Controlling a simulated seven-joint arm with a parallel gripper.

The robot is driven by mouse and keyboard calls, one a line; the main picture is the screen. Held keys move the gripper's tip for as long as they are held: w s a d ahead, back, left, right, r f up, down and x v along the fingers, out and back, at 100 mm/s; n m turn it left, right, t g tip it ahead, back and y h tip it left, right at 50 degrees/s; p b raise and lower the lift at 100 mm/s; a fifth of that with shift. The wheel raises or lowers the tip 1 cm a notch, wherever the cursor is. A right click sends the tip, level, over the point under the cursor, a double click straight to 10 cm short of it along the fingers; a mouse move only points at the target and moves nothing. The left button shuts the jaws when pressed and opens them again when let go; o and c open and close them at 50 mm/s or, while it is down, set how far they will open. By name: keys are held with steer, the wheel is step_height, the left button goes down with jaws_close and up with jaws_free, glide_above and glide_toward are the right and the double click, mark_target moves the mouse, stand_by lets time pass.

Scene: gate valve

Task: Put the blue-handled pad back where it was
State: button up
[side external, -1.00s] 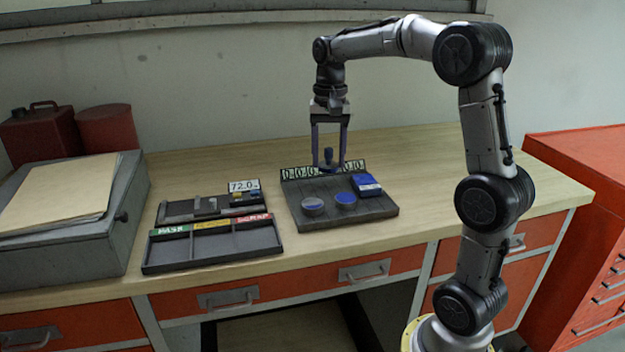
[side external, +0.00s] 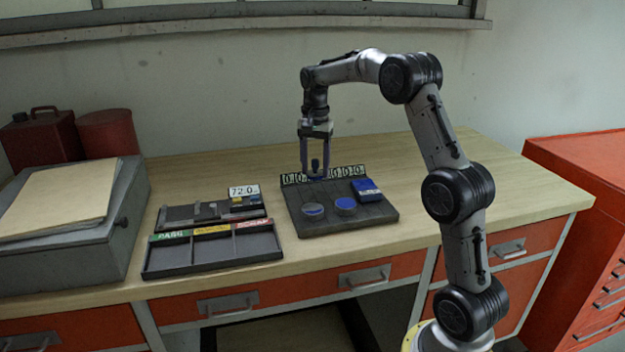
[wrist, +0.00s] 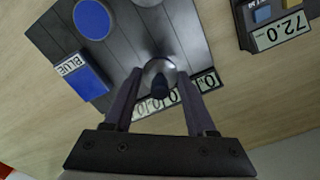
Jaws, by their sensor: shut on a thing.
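The blue-handled pad (side external: 315,164) is between the fingers of my gripper (side external: 315,176), at the back left of the dark ribbed board (side external: 370,212). My gripper is shut on its upright handle. In the wrist view, the dark blue handle (wrist: 160,90) stands between the fingertips and the round greyish pad base (wrist: 158,68) shows beyond it. The pad is close to the numbered strip (side external: 345,172) along the board's back edge. I cannot tell whether its base touches the board.
Two round tins, a left one (side external: 312,211) and a right one (side external: 345,206), sit on the front of the board. A blue box (side external: 366,190) lies at its right. A divided tray (side external: 210,250) and a 72.0 display (side external: 244,190) are to the left. The bench right of the board is clear.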

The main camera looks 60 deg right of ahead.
mark_target(312, 170)
steer(key=shift+w+d+f, duration=0.25)
steer(key=shift+w+f, duration=0.1)
steer(key=shift+f, duration=0.1)
steer(key=shift+w+d+f, duration=0.1)
steer(key=shift+w+f, duration=0.05)
steer(key=shift+f, duration=0.8)
steer(key=shift+w+f, duration=0.1)
steer(key=shift+f, duration=0.8)
steer(key=shift+f, duration=0.1)
steer(key=o, duration=1.2)
